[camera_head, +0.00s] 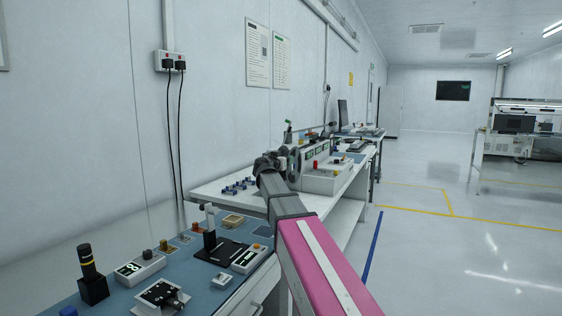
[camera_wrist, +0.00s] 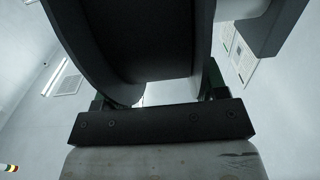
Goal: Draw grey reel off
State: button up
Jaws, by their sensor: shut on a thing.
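The grey reel (camera_wrist: 140,40) fills the upper middle of the wrist view, very close, with its wide flange on the left and its dark core in the middle. My gripper (camera_wrist: 158,95) is shut on it, with a finger at each side. In the head view my gripper (camera_head: 280,166) is at the end of my outstretched arm, above the white bench, with dark rounded shapes around it. The reel cannot be clearly told apart there. A pale round part and a dark block (camera_wrist: 272,25) show beside the reel at upper right; whether the reel touches them is hidden.
A white bench (camera_head: 228,186) with small blue-topped parts lies under my arm. A nearer blue-topped bench (camera_head: 200,280) holds a black stand, small meters and a striped post. The wall with sockets and notices is on the left. The floor at right is open.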

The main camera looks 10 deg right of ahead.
jog(key=s+d, duration=0.5)
jog(key=d, duration=0.1)
jog(key=shift+d, duration=0.3)
dwell(1.2)
dwell(0.3)
